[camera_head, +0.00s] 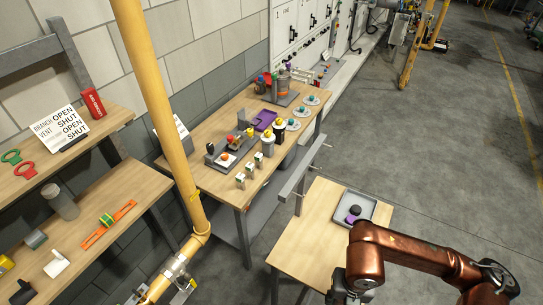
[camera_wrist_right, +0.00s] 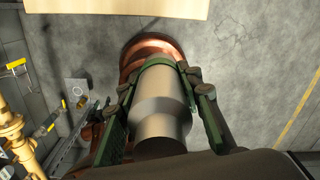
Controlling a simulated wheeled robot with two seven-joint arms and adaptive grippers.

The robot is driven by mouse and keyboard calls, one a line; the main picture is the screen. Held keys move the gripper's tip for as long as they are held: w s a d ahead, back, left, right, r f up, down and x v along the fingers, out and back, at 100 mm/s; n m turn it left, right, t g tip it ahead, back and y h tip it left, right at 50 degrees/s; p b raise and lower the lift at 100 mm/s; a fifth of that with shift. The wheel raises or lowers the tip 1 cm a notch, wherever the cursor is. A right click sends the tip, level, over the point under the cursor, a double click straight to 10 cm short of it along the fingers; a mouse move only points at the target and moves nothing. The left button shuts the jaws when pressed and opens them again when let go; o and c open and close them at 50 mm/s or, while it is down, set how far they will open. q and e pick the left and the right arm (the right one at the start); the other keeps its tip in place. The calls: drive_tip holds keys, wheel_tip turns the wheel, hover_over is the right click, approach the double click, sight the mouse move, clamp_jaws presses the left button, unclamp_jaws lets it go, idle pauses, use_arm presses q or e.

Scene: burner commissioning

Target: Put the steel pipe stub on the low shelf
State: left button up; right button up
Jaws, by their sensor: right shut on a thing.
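My right gripper (camera_wrist_right: 163,95) is shut around a smooth, silvery stepped cylinder (camera_wrist_right: 158,107), which looks like the steel pipe stub. Its far end narrows near the fingertips. In the head view my right gripper (camera_head: 346,292) is at the bottom edge, beside the front right of the small wooden table (camera_head: 310,240), and the held piece cannot be made out. A grey lower shelf (camera_head: 228,222) shows under the middle workbench. Another grey cylinder (camera_head: 62,203) stands on the lower wooden shelf at left (camera_head: 125,200). My left gripper is not in view.
A grey tray (camera_head: 367,202) holding dark and purple pieces is on the small table. The middle workbench (camera_head: 205,178) carries several fixtures. The floor at right (camera_head: 450,150) is clear.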

drive_tip(key=w+f+m+b, duration=0.1)
drive_tip(key=w+m, duration=0.4)
drive_tip(key=m, duration=0.6)
drive_tip(key=w+d+f+m+b, duration=0.1)
drive_tip(key=w+m, duration=0.4)
drive_tip(key=m, duration=0.6)
drive_tip(key=w+f+m+b, duration=0.1)
drive_tip(key=w+m+b, duration=0.2)
drive_tip(key=m, duration=0.8)
drive_tip(key=w, duration=0.2)
drive_tip(key=shift+w+d+f, duration=0.15)
drive_tip(key=shift+w+f, duration=0.15)
drive_tip(key=shift+w, duration=0.1)
